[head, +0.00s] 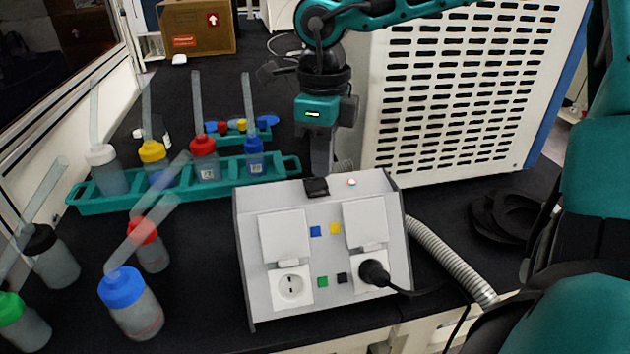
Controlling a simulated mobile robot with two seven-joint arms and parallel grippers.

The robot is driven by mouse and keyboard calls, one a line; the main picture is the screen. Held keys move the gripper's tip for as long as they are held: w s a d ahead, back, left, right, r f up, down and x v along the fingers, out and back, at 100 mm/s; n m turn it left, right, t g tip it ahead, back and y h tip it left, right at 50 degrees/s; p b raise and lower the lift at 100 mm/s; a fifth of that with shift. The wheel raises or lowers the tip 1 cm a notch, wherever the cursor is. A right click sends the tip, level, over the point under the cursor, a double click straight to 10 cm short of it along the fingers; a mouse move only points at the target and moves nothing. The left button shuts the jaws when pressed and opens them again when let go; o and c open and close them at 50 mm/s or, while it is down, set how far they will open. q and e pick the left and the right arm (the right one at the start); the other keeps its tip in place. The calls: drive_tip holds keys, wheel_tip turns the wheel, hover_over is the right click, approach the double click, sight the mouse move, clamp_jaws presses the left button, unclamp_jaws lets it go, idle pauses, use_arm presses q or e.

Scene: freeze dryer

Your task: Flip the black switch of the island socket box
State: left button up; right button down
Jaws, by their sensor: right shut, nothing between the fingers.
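The island socket box (268,198) is a light grey sloped box on the black bench. A black switch (316,187) sits on its top edge, left of a small red light (351,182). A small black square (342,278) also shows low on the front face, beside a green one (322,282). My right gripper (320,172) is shut and empty, pointing down. Its fingertips are right at the top-edge switch; I cannot tell whether they touch it. The switch's tilt is too small to read. My left gripper is not in view.
A black plug (375,273) with a cable is in the box's right socket. A ribbed hose (450,261) runs to the right. Several wash bottles (131,303) and a teal rack (225,173) stand to the left. A white perforated unit (400,165) stands behind right.

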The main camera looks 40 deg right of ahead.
sight(322, 182)
drive_tip(key=shift+f+b, duration=0.3)
drive_tip(key=shift+b, duration=0.05)
idle(0.3)
drive_tip(key=shift+f+b, duration=0.55)
drive_tip(key=shift+r, duration=0.1)
drive_tip(key=shift+r+p, duration=2.2)
drive_tip(key=shift+r, duration=1.25)
